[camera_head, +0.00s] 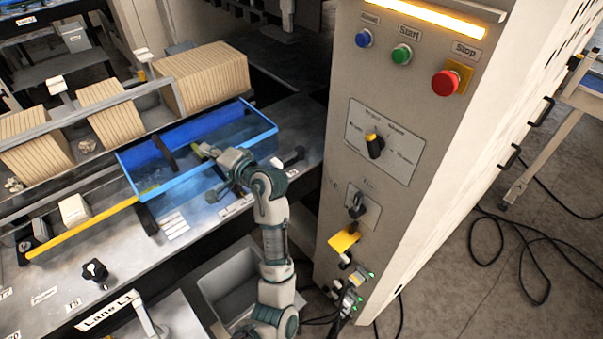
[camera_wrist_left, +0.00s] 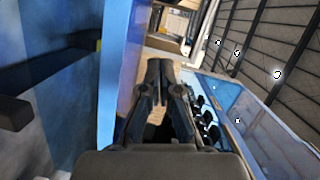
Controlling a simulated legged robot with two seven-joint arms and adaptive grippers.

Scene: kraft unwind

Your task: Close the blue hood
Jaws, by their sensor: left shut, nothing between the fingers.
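The blue hood (camera_head: 236,126) is a see-through cover with a bright blue frame, over the machine bed beside the stacks of brown sheets. It looks raised and tilted, but its exact angle is hard to tell. My left gripper (camera_head: 203,152) is in front of the hood's panel in the head view, fingers pointing left, shut and empty. In the left wrist view, the shut fingers (camera_wrist_left: 160,68) are close beside a blue edge of the hood (camera_wrist_left: 114,80). I cannot tell whether they touch it. My right gripper is in neither view.
A grey control cabinet (camera_head: 400,215) with blue, green and red buttons stands right of my arm. Stacks of brown sheets (camera_head: 205,75) lie behind the hood. A yellow bar (camera_head: 85,228) runs along the front left. A black knob (camera_head: 95,270) stands on the front panel.

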